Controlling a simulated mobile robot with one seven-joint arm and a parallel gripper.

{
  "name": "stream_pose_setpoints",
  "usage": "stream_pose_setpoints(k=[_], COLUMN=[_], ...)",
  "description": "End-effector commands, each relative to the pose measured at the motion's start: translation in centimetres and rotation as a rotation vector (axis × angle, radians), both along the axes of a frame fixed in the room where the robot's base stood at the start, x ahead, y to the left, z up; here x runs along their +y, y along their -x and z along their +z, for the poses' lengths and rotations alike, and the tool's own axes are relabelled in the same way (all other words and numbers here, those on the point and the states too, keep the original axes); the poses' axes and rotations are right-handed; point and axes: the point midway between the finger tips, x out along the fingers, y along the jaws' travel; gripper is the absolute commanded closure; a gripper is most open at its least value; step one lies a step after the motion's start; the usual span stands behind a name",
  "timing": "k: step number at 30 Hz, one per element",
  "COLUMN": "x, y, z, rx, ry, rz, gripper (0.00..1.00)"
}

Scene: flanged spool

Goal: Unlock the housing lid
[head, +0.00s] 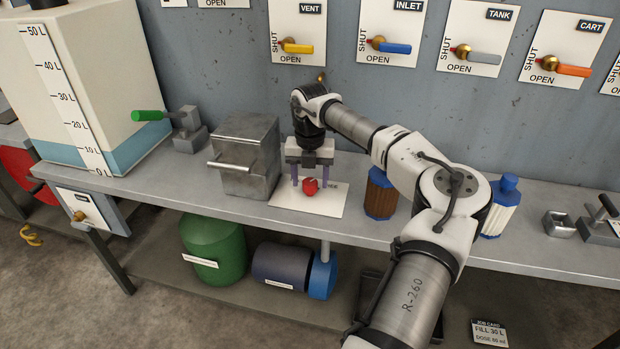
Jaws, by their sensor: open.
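My gripper (310,184) points down over a white card (285,202) on the bench. Its two purple fingers are apart, one on each side of a small red knob-like object (310,187). I cannot tell whether either finger touches it. The card's printed label is partly hidden by the gripper. A grey metal box (250,140) with a light bar handle (229,167) on its front stands just left of the gripper; it may be the housing. Its top looks closed. I cannot make out a lock on it.
A green-handled clamp (185,125) and a large graduated tank (95,85) stand at left. Right of the gripper are a brown blue-capped jar (380,196) and a white blue-capped bottle (499,210). Labelled valve panels (391,30) line the wall.

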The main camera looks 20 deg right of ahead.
Motion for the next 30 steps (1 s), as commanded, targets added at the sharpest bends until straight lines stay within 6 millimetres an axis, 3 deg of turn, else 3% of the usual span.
stream_pose_setpoints(k=[18,24,30], x=[0.0,0.0,0.0], y=[-0.1,0.0,0.0], z=[11.9,13.3,13.5], rx=[-0.004,-0.001,-0.001], ry=[0.002,0.0,0.0], rz=[-0.001,-0.001,0.0], gripper=[0.43,0.43,0.43])
